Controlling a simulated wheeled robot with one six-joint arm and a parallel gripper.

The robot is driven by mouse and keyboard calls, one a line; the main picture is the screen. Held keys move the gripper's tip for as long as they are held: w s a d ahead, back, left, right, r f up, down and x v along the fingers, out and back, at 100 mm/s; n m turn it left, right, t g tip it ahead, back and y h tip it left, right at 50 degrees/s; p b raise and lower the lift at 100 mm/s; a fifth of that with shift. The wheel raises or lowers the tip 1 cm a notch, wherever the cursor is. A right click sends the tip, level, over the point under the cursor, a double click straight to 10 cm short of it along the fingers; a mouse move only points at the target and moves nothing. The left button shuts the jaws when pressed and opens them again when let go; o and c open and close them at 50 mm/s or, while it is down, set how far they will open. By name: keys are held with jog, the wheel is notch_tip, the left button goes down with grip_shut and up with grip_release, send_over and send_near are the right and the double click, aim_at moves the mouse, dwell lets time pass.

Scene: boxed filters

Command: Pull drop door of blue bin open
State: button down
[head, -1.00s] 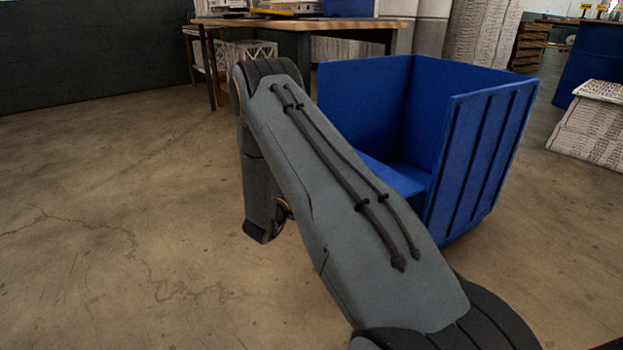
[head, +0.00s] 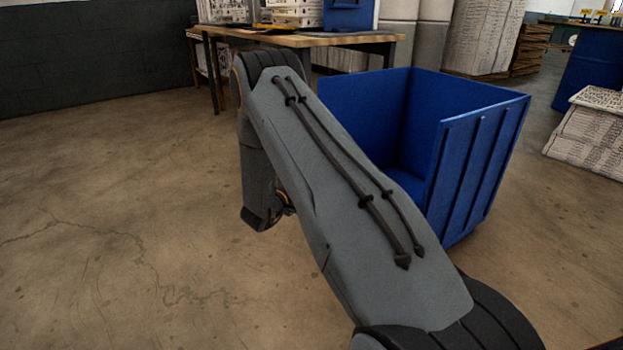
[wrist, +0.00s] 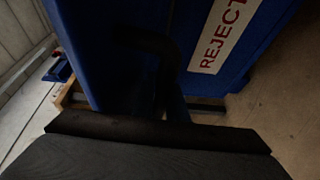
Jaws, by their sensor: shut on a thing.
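The blue bin (head: 478,165) stands on the floor at the right in the head view, open at the top, with a ribbed side. My arm crosses in front of it and hides its near left side, and the gripper is out of sight there. In the wrist view the bin's blue wall (wrist: 250,50) fills the upper right with a white label (wrist: 223,38) reading REJECT. A second blue panel (wrist: 95,45) stands to its left. My gripper (wrist: 168,85) shows as dark shapes against the blue. It is shut on a part of the drop door; the exact contact is too dark to tell.
A wooden table (head: 300,40) with items on it stands behind the bin. The concrete floor (head: 100,200) at the left is clear.

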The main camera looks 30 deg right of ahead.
jog(key=shift+d+r+p, duration=0.15)
jog(key=shift+r+p, duration=0.5)
jog(key=shift+r, duration=0.3)
jog(key=c, duration=2)
grip_release()
jog(key=shift+c, duration=0.2)
jog(key=p+v, duration=0.2)
jog(key=v, duration=0.6)
jog(key=p+v, duration=0.5)
jog(key=v, duration=0.8)
jog(key=shift+a+r, duration=0.35)
